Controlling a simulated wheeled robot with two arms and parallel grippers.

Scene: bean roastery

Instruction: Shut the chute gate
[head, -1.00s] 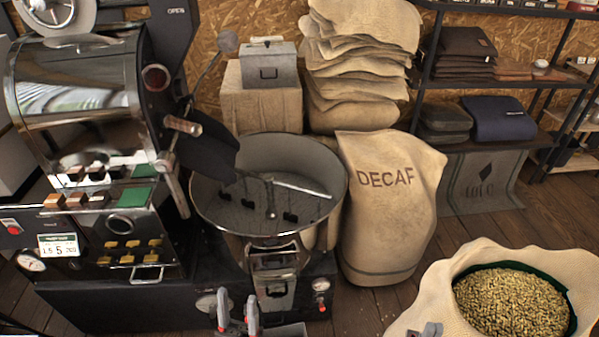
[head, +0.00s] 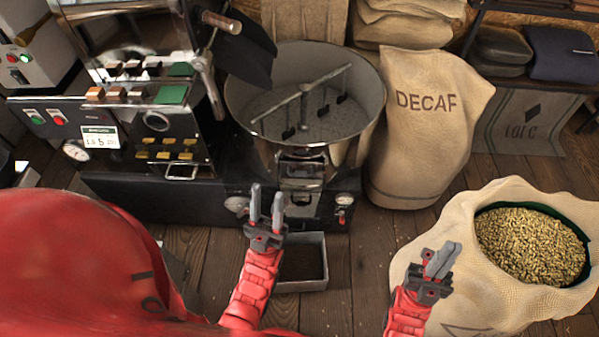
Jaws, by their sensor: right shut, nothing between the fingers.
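The chute (head: 302,170) is a small metal outlet on the front of the round cooling tray, with a plate and handle on its face. I cannot tell from here how far its gate is open. My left gripper (head: 266,205) is just in front of and below the chute, a little to its left. Its two grey fingers point up and stand apart with nothing between them. My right gripper (head: 441,259) is further right, beside the sack of green beans. Its fingers are together and empty.
The cooling tray (head: 245,112) holds stirring arms. A grey bin (head: 312,286) with dark contents sits on the floor below the chute. A DECAF sack (head: 425,130) stands right of the tray. An open bean sack (head: 490,290) is at right. The roaster's control panel (head: 150,150) is at left.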

